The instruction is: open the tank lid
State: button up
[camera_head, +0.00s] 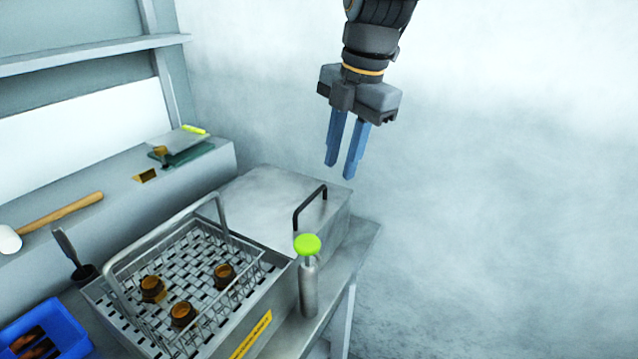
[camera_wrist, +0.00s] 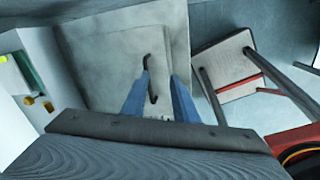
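The tank lid (camera_head: 262,200) is a flat grey metal cover, lying closed on the tank behind the wire basket. A black bar handle (camera_head: 309,204) stands near its right edge. My gripper (camera_head: 339,170) hangs above and slightly right of the handle in the head view, blue fingers pointing down. The fingers are apart with nothing between them. In the wrist view the lid (camera_wrist: 105,65) lies below, and the handle (camera_wrist: 149,78) shows between and beyond the fingers (camera_wrist: 160,85).
A wire basket (camera_head: 165,240) with several brown nuts sits in front of the lid. A bottle with a green cap (camera_head: 307,245) stands near the handle. A mallet (camera_head: 60,212), a brush (camera_head: 70,250) and a blue bin (camera_head: 40,335) are at left.

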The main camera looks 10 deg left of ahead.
aim_at(316, 192)
jog(key=shift+w+a+f+n+p, duration=0.1)
jog(key=shift+a+f+n+p, duration=0.2)
jog(key=shift+a+f+n, duration=0.5)
jog(key=shift+a+f+n+p, duration=0.3)
jog(key=shift+a+f, duration=0.3)
jog(key=shift+f, duration=0.45)
jog(key=shift+w+a+f+n+p, duration=0.1)
jog(key=shift+a+f+n+p, duration=0.15)
jog(key=shift+a+f+n, duration=0.55)
jog(key=shift+d+f, duration=0.1)
jog(key=shift+f, duration=0.05)
grip_shut()
